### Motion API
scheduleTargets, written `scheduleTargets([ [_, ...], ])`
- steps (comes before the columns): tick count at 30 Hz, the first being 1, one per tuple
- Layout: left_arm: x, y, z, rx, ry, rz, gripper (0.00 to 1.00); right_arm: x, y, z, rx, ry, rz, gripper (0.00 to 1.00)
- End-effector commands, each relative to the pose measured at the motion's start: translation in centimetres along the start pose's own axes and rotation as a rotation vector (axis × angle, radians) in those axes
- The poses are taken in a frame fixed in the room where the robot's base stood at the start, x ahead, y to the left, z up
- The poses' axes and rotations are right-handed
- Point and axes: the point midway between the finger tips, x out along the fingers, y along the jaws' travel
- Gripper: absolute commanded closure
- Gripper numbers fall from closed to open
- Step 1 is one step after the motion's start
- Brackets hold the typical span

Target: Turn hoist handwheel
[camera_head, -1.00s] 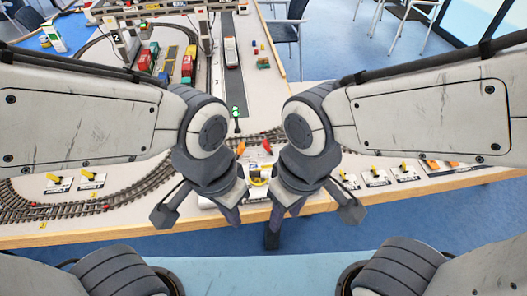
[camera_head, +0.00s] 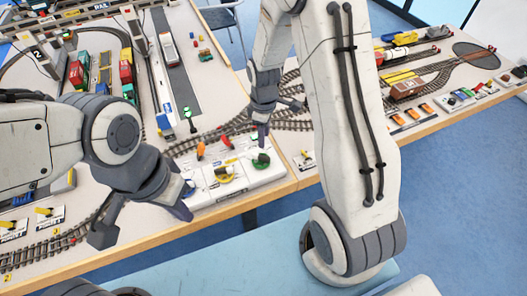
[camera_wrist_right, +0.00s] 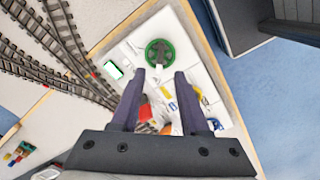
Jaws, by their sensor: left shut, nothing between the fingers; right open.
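A white control panel (camera_head: 235,195) at the table's front edge carries three small handwheels: green (camera_head: 261,160), yellow (camera_head: 224,173) and blue (camera_head: 188,187). I cannot read which one is labelled hoist. My right gripper (camera_head: 262,138) is open and empty, pointing down just above and behind the green wheel. In the right wrist view, the green handwheel (camera_wrist_right: 160,52) lies just beyond the gap between the right fingertips (camera_wrist_right: 159,76), seemingly apart from them. My left gripper (camera_head: 178,205) is shut and empty at the panel's left end, partly covering the view of the blue wheel.
An orange lever (camera_head: 200,150) and a red lever (camera_head: 227,141) stand at the panel's back. Model tracks (camera_head: 295,117) run behind it. A green signal post (camera_head: 189,118) stands behind the levers. My right arm hides part of the table.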

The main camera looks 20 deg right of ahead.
Motion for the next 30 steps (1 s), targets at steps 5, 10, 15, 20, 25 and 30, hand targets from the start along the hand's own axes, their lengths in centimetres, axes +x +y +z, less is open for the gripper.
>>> scheduleTargets([
  [5, -0.4, 0.0, 0.0, 0.000, 0.000, 0.000, 1.00, 2.6, -0.1, 0.2, 0.000, -0.004, -0.006, 0.55],
  [10, -0.9, 0.1, 0.0, 0.000, 0.000, 0.000, 1.00, 5.9, -0.1, 0.1, 0.001, -0.004, -0.005, 0.55],
  [15, -1.2, 0.1, -0.1, 0.000, 0.000, 0.000, 1.00, 8.4, -0.1, 0.1, 0.001, -0.003, -0.004, 0.55],
  [20, -1.4, 0.1, -0.1, -0.001, 0.000, 0.000, 1.00, 9.7, -0.1, 0.1, 0.001, -0.001, -0.002, 0.55],
  [25, -1.4, 0.1, -0.1, -0.001, 0.000, 0.000, 1.00, 10.0, -0.1, 0.0, 0.001, 0.000, 0.000, 0.55],
  [30, -1.4, 0.1, -0.1, -0.001, 0.000, 0.000, 1.00, 10.0, -0.1, 0.1, 0.001, 0.000, 0.000, 0.59],
])
